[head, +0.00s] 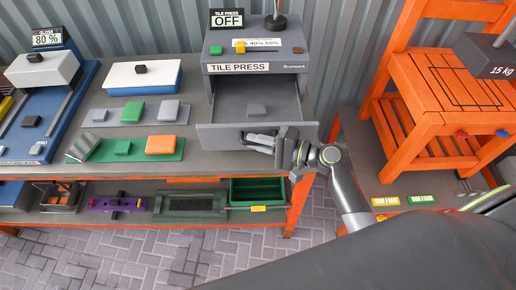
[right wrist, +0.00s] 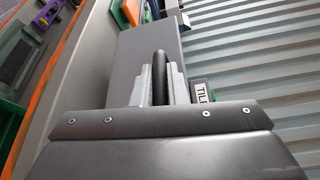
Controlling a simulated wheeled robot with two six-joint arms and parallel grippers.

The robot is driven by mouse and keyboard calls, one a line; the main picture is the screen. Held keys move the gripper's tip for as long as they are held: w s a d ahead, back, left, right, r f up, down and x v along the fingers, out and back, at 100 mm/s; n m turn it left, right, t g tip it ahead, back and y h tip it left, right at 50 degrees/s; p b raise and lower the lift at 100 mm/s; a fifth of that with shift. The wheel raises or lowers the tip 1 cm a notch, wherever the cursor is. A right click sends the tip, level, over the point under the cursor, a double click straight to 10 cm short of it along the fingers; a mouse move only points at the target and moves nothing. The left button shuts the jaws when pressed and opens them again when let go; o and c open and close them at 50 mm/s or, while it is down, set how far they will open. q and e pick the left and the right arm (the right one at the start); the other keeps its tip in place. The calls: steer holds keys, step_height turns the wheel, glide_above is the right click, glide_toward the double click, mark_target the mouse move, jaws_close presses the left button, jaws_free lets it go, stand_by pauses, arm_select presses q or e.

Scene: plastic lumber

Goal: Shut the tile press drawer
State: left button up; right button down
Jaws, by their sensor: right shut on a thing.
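The grey tile press (head: 255,68) stands on the workbench, with a "TILE PRESS" label on its front. My right gripper (head: 262,140) is at the drawer's front panel, shut on the dark drawer handle. In the right wrist view the handle (right wrist: 160,78) is a dark bar between my two grey fingers, in front of the drawer's front panel (right wrist: 135,52). In the head view my gripper hides most of the handle. My left gripper is not in view.
The press's sign (head: 229,19) reads OFF. Coloured tiles and a green board (head: 100,152) lie left of the press. A shelf below holds a green crate (head: 257,188) and other tools. An orange chair (head: 430,110) stands on the right, with a 15 kg weight (head: 485,58) near it.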

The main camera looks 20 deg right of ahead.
steer(key=b, duration=1.2)
glide_above(256, 104)
steer(key=shift+f, duration=0.15)
steer(key=shift+w+d+b, duration=0.2)
steer(key=shift+w+b, duration=0.35)
steer(key=shift+r, duration=0.35)
steer(key=c, duration=1.8)
jaws_free()
steer(key=shift+w, duration=0.1)
steer(key=o, duration=0.3)
steer(key=shift+w+f, duration=0.15)
steer(key=shift+f, duration=0.05)
steer(key=shift+o, duration=0.2)
